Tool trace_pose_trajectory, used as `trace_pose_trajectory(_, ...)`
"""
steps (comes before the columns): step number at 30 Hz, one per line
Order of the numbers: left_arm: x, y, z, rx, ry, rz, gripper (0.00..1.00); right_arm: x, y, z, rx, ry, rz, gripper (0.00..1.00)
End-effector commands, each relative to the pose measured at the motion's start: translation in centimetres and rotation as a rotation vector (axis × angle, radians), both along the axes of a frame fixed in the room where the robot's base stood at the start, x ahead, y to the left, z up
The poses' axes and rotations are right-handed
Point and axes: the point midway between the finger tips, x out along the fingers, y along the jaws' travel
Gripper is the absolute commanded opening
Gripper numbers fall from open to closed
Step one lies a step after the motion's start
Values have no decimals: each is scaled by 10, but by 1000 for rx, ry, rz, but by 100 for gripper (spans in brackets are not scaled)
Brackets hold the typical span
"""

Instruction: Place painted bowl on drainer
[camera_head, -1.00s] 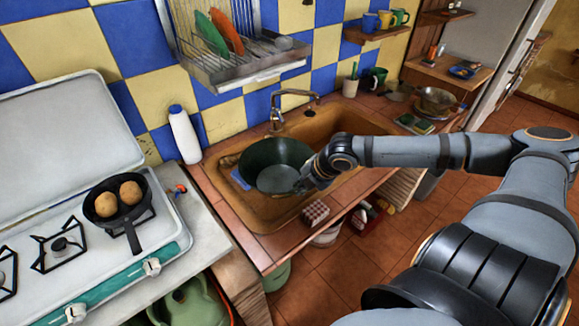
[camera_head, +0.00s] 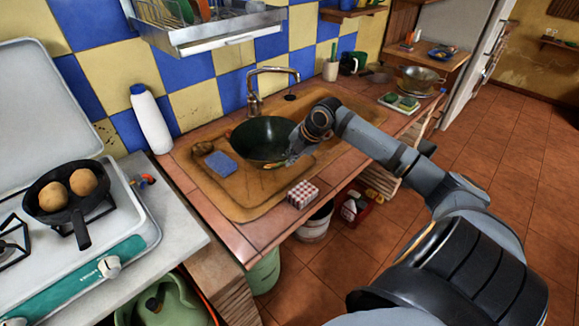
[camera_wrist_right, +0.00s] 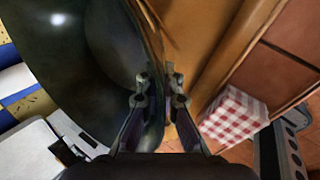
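The painted bowl (camera_head: 262,132), dark green and glossy, is over the brown sink basin, tilted, with its inside partly showing. My right gripper (camera_head: 292,157) is at the bowl's right side. In the right wrist view, the bowl (camera_wrist_right: 85,70) fills the left, and its rim runs between the two close fingers of my right gripper (camera_wrist_right: 160,100), which look shut on it. The drainer (camera_head: 225,30) is a metal wall rack above and left of the sink, cut off by the top edge; it holds upright plates. My left gripper is not in view.
The tap (camera_head: 262,85) stands behind the bowl, below the drainer. A blue sponge (camera_head: 220,168) lies left of the bowl. A white bottle (camera_head: 151,120) stands left of the sink. A red checked box (camera_head: 301,194) sits at the counter's front edge, close to my right gripper.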

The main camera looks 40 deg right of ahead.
Motion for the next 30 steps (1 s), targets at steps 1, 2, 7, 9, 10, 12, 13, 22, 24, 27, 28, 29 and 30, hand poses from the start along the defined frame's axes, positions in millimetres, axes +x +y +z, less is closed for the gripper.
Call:
trace_pose_trajectory(1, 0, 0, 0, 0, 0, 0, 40, 1, 0, 1, -1, -4, 0, 0)
trace_pose_trajectory(2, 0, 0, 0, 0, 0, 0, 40, 1, -1, 0, 0, -3, 0, 0)
trace_pose_trajectory(7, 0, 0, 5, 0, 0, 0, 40, 4, -3, -22, 4, 0, -1, 0)
trace_pose_trajectory(9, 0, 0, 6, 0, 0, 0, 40, 4, -3, -30, 2, -1, 1, 0)
trace_pose_trajectory(10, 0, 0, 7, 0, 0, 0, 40, 4, -3, -33, 1, -2, 0, 0)
trace_pose_trajectory(12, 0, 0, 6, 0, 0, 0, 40, 4, -3, -36, 1, -2, 0, 0)
trace_pose_trajectory(13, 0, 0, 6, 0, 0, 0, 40, 4, -3, -37, 0, -2, 1, 0)
trace_pose_trajectory(22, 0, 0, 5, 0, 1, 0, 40, 3, -4, -38, 0, 1, 0, 25)
trace_pose_trajectory(24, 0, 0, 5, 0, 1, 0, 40, 3, -4, -38, 0, 1, 0, 28)
trace_pose_trajectory(27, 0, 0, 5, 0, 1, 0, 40, 3, -4, -37, 0, 1, 0, 28)
trace_pose_trajectory(28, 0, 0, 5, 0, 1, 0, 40, 3, -4, -37, 0, 1, 0, 28)
trace_pose_trajectory(29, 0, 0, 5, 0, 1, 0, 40, 3, -4, -37, 0, 1, 0, 28)
trace_pose_trajectory(30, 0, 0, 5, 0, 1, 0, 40, 3, -4, -37, 0, 1, 0, 28)
